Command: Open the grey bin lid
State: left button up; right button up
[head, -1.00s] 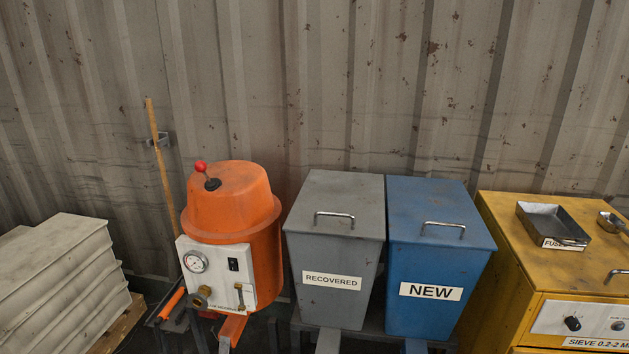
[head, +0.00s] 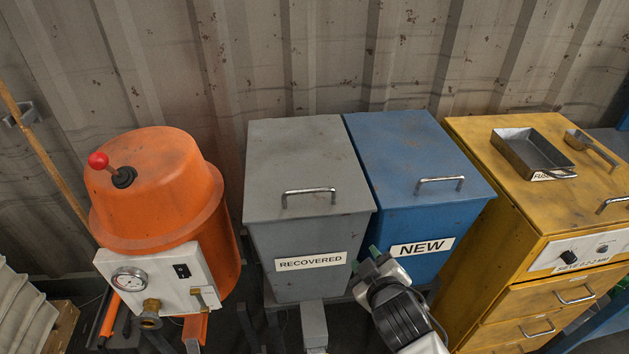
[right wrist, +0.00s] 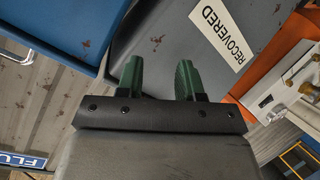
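The grey bin (head: 300,240) marked RECOVERED stands in the middle of the head view. Its grey lid (head: 300,150) lies flat and shut, with a metal bar handle (head: 308,192) near the front edge. My right gripper (head: 364,260) is in front of the bins, below the lid, near the gap between the grey and blue bins. In the right wrist view its two green fingers (right wrist: 170,78) are apart with nothing between them, facing the grey bin's front (right wrist: 165,35). I see no contact with the bin. My left gripper is not in view.
A blue bin (head: 425,205) marked NEW stands close on the right. An orange pot (head: 150,200) with a red-knobbed lever stands on the left. A yellow sieve cabinet (head: 490,190) with a metal tray (head: 532,150) is at the right. A corrugated wall (head: 290,60) is behind.

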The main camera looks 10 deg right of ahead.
jog(key=w+a+r+n+t+y, duration=0.2)
jog(key=a+r+n+y, duration=0.15)
jog(key=r, duration=0.25)
jog(key=w+a+r+n+t+y, duration=0.2)
jog(key=r+n, duration=0.2)
jog(key=r, duration=0.3)
jog(key=w+a+r+n+t+y, duration=0.2)
jog(key=a+r+n+t+y, duration=0.1)
jog(key=r, duration=0.3)
jog(key=a+r+n+g+y, duration=0.55)
jog(key=n+y, duration=0.45)
jog(key=n, duration=0.3)
jog(key=n+g+h, duration=1.5)
jog(key=n, duration=0.8)
send_near(313, 189)
jog(key=shift+y, duration=0.25)
jog(key=p+x, duration=0.2)
jog(key=x, duration=0.6)
jog(key=shift+w+a+f, duration=0.1)
jog(key=shift+f, duration=0.1)
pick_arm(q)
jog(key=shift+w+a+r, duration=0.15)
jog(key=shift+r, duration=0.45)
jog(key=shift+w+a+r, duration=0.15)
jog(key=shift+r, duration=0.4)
pick_arm(e)
jog(key=shift+c, duration=0.3)
